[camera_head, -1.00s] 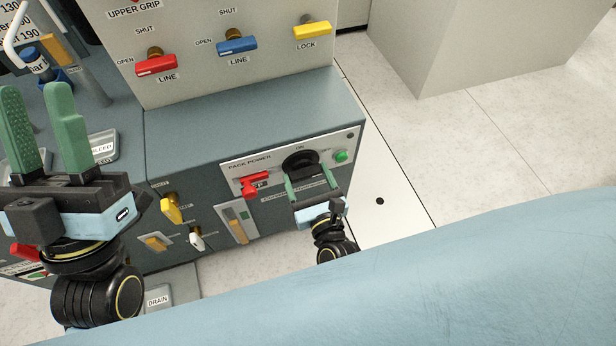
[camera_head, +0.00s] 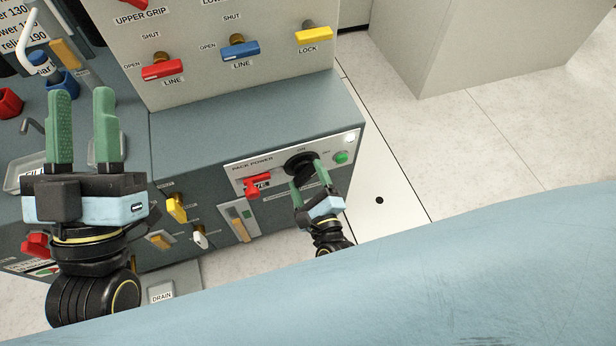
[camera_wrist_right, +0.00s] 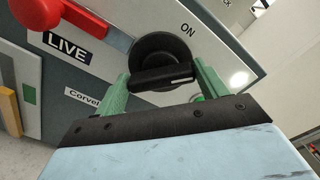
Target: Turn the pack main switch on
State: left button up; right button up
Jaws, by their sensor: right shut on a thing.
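The pack main switch (camera_head: 297,159) is a black round rotary knob with a bar handle on the pale PACK POWER panel (camera_head: 272,162). In the right wrist view the knob (camera_wrist_right: 153,52) shows its bar between the green fingers, with the ON label at its upper right. My right gripper (camera_head: 307,176) is shut on the bar and is rolled to a tilt. A small lamp (camera_head: 349,138) at the panel's upper right corner glows white. My left gripper (camera_head: 83,125) is open and empty, fingers up, left of the panel.
A red handle (camera_head: 257,186) by the LIVE label and a green button (camera_head: 341,158) flank the knob. Yellow handles (camera_head: 176,207) sit lower left. Red, blue and yellow valve handles (camera_head: 238,49) are above. Open floor (camera_head: 450,150) lies to the right.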

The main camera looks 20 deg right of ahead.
jog(key=n+p, duration=0.1)
jog(key=n, duration=0.4)
jog(key=shift+a, duration=0.1)
pick_arm(q)
jog(key=shift+w+f+g+y+p, duration=0.15)
jog(key=shift+w+f+g, duration=0.2)
jog(key=shift+f+g, duration=0.35)
jog(key=shift+w+f+g+y+p, duration=0.2)
jog(key=shift+w+f+g, duration=0.15)
jog(key=shift+f+g, duration=0.3)
jog(key=shift+w+f+g+y+p, duration=0.15)
jog(key=shift+w+f+g, duration=0.2)
jog(key=shift+f+g, duration=0.3)
pick_arm(e)
jog(key=shift+f+n, duration=0.15)
jog(key=shift+n, duration=1.65)
pick_arm(q)
jog(key=shift+f, duration=0.1)
pick_arm(e)
jog(key=o, duration=1)
jog(key=shift+s, duration=0.1)
